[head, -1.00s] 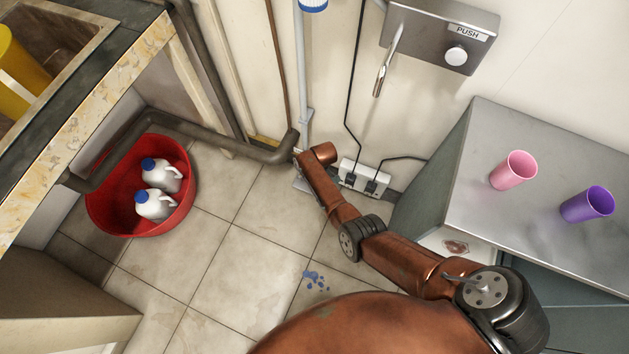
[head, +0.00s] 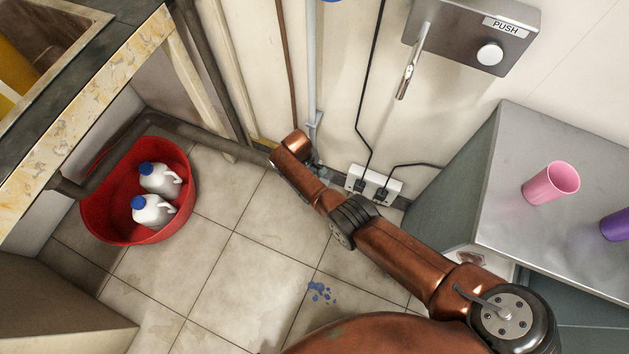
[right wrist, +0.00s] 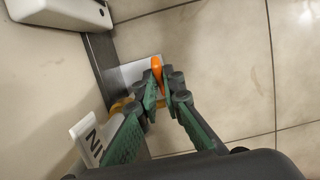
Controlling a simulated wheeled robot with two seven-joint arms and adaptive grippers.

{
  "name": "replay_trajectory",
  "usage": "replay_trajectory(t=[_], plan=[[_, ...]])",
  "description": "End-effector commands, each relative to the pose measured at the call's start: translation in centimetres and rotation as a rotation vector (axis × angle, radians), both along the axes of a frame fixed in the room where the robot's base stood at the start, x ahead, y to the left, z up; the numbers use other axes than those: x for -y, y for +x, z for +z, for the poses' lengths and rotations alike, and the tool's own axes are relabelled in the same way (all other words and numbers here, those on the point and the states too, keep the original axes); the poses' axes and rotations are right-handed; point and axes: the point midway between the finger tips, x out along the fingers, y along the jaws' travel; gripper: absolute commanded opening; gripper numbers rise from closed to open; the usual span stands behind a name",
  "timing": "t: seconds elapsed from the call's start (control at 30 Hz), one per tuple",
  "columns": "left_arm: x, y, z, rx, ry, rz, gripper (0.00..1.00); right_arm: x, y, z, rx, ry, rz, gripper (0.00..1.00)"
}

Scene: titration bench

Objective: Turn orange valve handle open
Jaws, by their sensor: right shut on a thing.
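The orange valve handle (right wrist: 157,68) shows in the right wrist view, low by the wall with a pale plate behind it. My right gripper (right wrist: 163,88) is shut on the handle, its green-padded fingers on either side of it. The valve body is mostly hidden behind the fingers; a yellowish part (right wrist: 121,105) shows beside them. In the head view my right arm reaches down to the wall's foot and hides the handle and the gripper. My left gripper is in neither view.
A white sign (right wrist: 90,140) with dark letters stands close left of my fingers. A white power socket (head: 376,185) with black cords is on the wall. A red tub (head: 180,218) holds two white jugs. A pink cup (head: 552,184) and a purple cup (head: 616,225) stand on a metal cabinet.

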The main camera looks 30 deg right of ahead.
Motion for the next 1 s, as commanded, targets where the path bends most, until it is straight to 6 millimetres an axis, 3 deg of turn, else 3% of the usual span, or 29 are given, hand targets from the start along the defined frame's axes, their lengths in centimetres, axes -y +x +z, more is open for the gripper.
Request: replay_trajectory(t=[0.23,0.27,0.5,0.83,1.0], plan=[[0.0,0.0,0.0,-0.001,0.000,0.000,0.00,0.2,0.2,0.0,0.006,-0.002,0.000,0.00],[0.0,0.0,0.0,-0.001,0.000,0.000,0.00,0.2,0.2,0.0,0.007,-0.001,0.000,0.10],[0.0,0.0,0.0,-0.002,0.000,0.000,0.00,0.1,0.1,0.0,0.005,0.000,0.001,0.25],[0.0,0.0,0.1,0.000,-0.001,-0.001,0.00,-0.1,0.1,0.2,0.003,0.001,0.001,0.25],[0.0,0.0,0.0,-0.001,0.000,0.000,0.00,-0.3,0.5,1.7,0.006,0.002,0.001,0.25]])
